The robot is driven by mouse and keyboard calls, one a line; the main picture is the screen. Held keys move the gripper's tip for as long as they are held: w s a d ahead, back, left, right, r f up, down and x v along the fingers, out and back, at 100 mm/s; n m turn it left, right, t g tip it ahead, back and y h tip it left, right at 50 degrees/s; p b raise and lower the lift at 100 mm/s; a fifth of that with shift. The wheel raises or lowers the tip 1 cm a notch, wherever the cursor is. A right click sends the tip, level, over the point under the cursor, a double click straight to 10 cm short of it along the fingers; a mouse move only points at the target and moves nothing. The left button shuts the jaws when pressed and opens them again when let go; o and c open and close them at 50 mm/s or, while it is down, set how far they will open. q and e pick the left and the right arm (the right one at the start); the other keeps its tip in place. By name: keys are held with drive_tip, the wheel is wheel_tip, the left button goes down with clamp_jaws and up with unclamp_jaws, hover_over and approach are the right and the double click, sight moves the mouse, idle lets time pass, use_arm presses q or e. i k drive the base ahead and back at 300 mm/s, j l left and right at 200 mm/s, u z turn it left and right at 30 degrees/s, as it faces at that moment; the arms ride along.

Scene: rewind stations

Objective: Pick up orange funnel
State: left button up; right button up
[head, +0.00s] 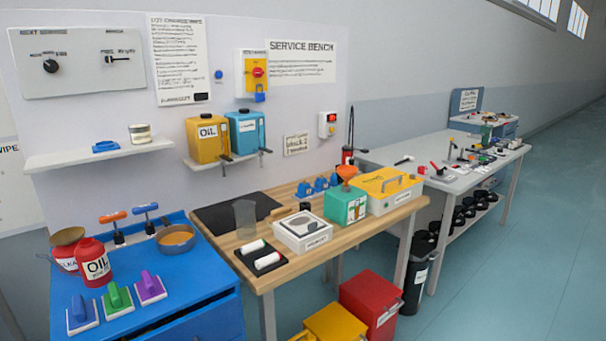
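The orange funnel (347,171) shows small in the head view, right of centre. It sits upright at the top of a green box-like can (345,208) on the wooden bench. Its lower part is hidden, so I cannot tell how far it reaches into the can. Neither of my grippers is in view.
A yellow case (389,186) stands right of the green can and a white boxed device (302,233) left of it. Blue items (318,186) are behind. The wooden bench (349,237) has a narrow bare front strip. Red (370,305) and yellow bins (334,324) stand below.

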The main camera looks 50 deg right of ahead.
sight(347, 180)
drive_tip(key=z, duration=1.95)
